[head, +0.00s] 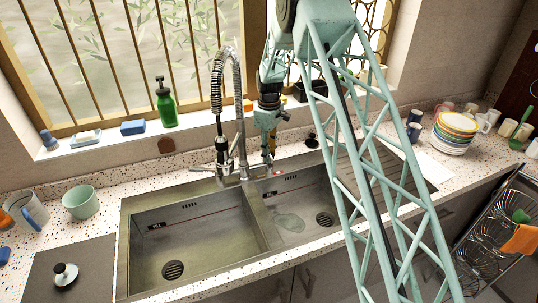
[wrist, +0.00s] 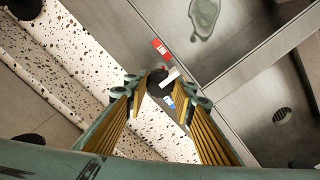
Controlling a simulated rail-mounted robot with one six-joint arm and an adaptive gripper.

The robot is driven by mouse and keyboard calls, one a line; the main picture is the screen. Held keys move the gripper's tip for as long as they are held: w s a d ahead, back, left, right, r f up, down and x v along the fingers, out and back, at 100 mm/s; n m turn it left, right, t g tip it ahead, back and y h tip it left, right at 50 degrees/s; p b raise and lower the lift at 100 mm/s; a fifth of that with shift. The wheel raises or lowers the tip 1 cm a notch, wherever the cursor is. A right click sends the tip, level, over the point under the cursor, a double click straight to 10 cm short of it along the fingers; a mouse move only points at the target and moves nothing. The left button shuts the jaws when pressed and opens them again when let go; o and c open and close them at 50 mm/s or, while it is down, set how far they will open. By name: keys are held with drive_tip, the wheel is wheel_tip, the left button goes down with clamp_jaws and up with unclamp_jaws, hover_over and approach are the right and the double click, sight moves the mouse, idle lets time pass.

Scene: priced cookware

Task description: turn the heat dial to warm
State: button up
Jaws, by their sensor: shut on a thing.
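The heat dial (wrist: 157,78) is a dark round knob on the sink's metal ledge, seen between my fingers in the wrist view. A white bar (wrist: 171,77) at the dial lies between a red label (wrist: 160,48) and a blue label (wrist: 168,102). The label lettering is too small to read. My gripper (wrist: 161,93) is shut on the dial, pointing down, with its fingers hiding part of the sides. In the head view my gripper (head: 269,146) is low behind the right basin, beside the tap, and the dial is mostly hidden.
The tall spring tap (head: 240,125) stands close left of my gripper. The double sink (head: 190,205) lies in front. A green bottle (head: 166,104) and sponges stand on the sill behind.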

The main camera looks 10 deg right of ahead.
drive_tip(key=shift+d+m, duration=0.1)
drive_tip(key=shift+m, duration=0.2)
drive_tip(key=m+b, duration=0.1)
drive_tip(key=m, duration=0.2)
drive_tip(key=shift+b, duration=0.3)
drive_tip(key=m+b, duration=0.1)
drive_tip(key=m, duration=0.3)
drive_tip(key=shift+m, duration=0.4)
drive_tip(key=o, duration=0.8)
drive_tip(key=shift+o, duration=0.2)
drive_tip(key=shift+r, duration=0.1)
wheel_tip(320, 180, up, 12)
idle(0.3)
